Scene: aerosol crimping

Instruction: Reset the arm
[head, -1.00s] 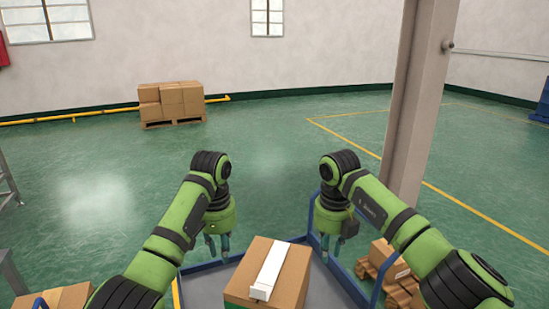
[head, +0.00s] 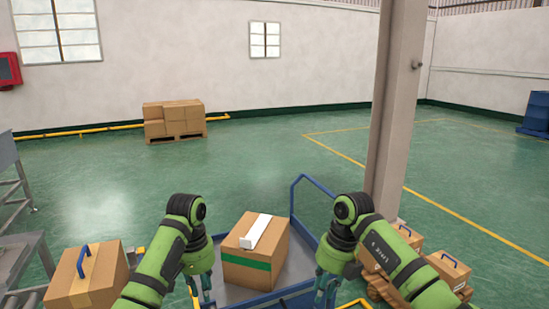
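My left arm comes in from the lower left, and its green and black gripper (head: 201,287) points down, left of a cardboard box. Its fingers are apart with nothing between them. My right gripper (head: 325,289) also hangs pointing down, to the right of the box, with its fingers apart and empty. The cardboard box (head: 268,244) has a green band and a white strip on top. It stands on a grey cart (head: 289,272) with a blue rail, between the grippers and apart from both.
A carton with a blue handle (head: 100,275) is at the lower left, near a grey metal frame (head: 20,246). More cartons (head: 449,267) lie on a pallet at the right, by a pillar (head: 394,120). Stacked boxes (head: 173,117) stand far back. The green floor between is open.

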